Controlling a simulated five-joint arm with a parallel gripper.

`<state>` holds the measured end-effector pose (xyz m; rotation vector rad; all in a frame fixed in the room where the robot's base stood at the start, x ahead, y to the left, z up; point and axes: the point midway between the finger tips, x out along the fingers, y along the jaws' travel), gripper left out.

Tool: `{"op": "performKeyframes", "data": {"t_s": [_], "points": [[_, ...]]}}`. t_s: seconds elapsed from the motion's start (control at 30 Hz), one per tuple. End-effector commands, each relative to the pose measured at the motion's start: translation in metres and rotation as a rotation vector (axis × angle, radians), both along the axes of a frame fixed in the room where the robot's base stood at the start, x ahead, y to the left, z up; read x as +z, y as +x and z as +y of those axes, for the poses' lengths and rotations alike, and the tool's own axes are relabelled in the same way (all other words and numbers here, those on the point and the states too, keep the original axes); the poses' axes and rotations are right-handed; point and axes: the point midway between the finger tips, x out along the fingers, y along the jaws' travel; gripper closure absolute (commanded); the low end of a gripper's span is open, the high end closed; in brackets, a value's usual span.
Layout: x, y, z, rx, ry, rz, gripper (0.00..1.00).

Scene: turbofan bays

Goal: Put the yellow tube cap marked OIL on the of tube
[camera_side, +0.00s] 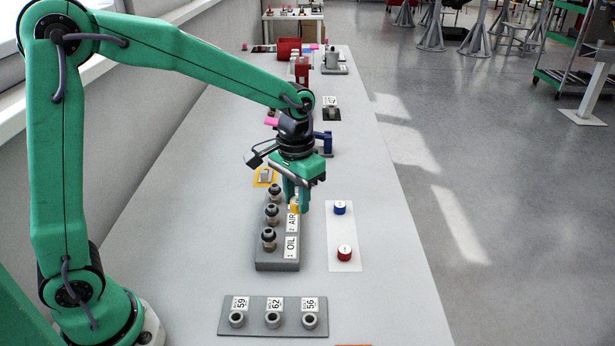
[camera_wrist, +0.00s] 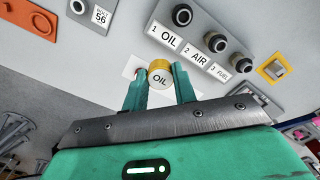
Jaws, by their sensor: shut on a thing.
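The yellow cap marked OIL (camera_wrist: 160,77) is held between the two fingers of my gripper (camera_wrist: 160,92), its lettering facing the wrist camera. In the side view my gripper (camera_side: 297,205) is shut on the cap, which shows as a small yellow patch near the AIR label. The grey tube block (camera_side: 277,266) carries three dark-topped tubes in a row, labelled 1 OIL, 2 AIR and 3 FUEL. The OIL tube (camera_side: 268,238) is nearest the side camera; it also shows in the wrist view (camera_wrist: 181,15). It is bare. My gripper covers the FUEL label in the side view.
A white mat (camera_side: 343,232) right of the block holds a blue cap (camera_side: 339,208) and a red cap (camera_side: 344,253). A grey plate (camera_side: 250,325) with three numbered fittings lies in front. A yellow-framed part (camera_side: 265,177) and a blue part (camera_side: 327,141) stand behind.

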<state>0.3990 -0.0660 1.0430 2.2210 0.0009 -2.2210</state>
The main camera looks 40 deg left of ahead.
Motion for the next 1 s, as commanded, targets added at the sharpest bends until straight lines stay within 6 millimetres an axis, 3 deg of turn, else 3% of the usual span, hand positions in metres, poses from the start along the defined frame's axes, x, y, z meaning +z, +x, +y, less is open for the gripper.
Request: {"op": "performKeyframes", "data": {"t_s": [0.1,0.33,0.77,1.0], "points": [[0.006,-0.018,0.021,0.003,0.0,-0.002,0.94],[0.009,-0.041,0.043,0.001,0.0,0.0,0.94],[0.008,-0.046,0.047,-0.001,0.0,0.001,0.94],[-0.003,-0.046,0.047,-0.001,0.0,0.003,0.94]]}}
